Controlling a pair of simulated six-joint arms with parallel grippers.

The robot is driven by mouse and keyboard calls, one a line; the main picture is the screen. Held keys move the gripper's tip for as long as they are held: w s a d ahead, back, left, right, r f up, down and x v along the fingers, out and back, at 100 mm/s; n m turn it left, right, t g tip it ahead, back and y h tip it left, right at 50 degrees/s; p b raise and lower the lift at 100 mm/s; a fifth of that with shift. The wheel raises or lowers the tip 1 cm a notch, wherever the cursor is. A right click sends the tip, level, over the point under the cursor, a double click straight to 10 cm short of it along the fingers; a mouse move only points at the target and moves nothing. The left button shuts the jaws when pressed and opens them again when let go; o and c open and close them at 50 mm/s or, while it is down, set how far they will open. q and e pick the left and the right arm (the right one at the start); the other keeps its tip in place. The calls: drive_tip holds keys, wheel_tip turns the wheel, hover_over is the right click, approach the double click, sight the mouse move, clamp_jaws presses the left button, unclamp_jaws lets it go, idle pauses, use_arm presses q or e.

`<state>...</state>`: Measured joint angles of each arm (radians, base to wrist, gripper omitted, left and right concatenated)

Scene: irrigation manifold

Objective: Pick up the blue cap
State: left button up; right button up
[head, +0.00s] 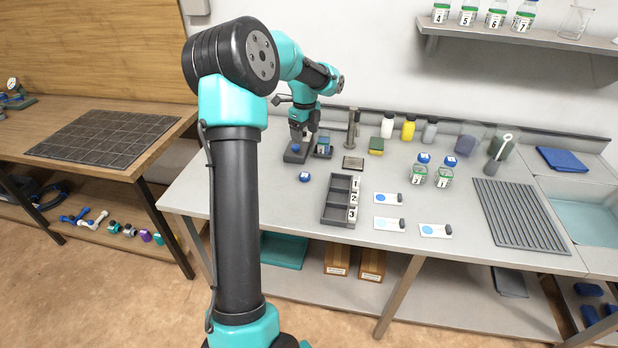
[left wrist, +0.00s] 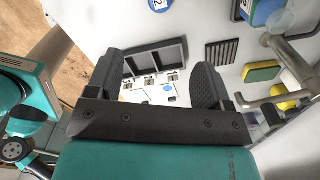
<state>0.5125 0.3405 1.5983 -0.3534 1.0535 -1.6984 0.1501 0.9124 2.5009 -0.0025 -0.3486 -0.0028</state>
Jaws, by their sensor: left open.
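A round blue cap (head: 304,177) with a white label lies alone on the grey bench, left of the numbered tray. A round blue labelled cap (left wrist: 158,4) also shows at the top edge of the left wrist view, partly cut off. Two clear jars (head: 418,175) (head: 444,177) wear blue caps (head: 424,158) (head: 450,161). My left gripper (head: 299,137) points down over a dark device at the back of the bench, behind the loose cap. In the left wrist view its jaws (left wrist: 155,88) are apart with nothing held between them. My right gripper is not in view.
The dark three-compartment tray (head: 340,222) stands right of the loose cap. The dark device (head: 293,158) with a blue spot is beneath my gripper. Bottles (head: 387,127) and a yellow-green sponge (head: 376,146) stand along the back. Bench left of the cap is clear.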

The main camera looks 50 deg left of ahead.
use_arm(q)
hover_over(305, 175)
wheel_tip(305, 175, down, 12)
drive_tip(key=shift+d+f, duration=0.1)
drive_tip(key=shift+f, duration=0.05)
idle(0.5)
drive_tip(key=shift+a+f, duration=0.2)
drive_tip(key=shift+f, duration=2.4)
drive_tip(key=c, duration=1)
drive_tip(key=shift+r, duration=0.2)
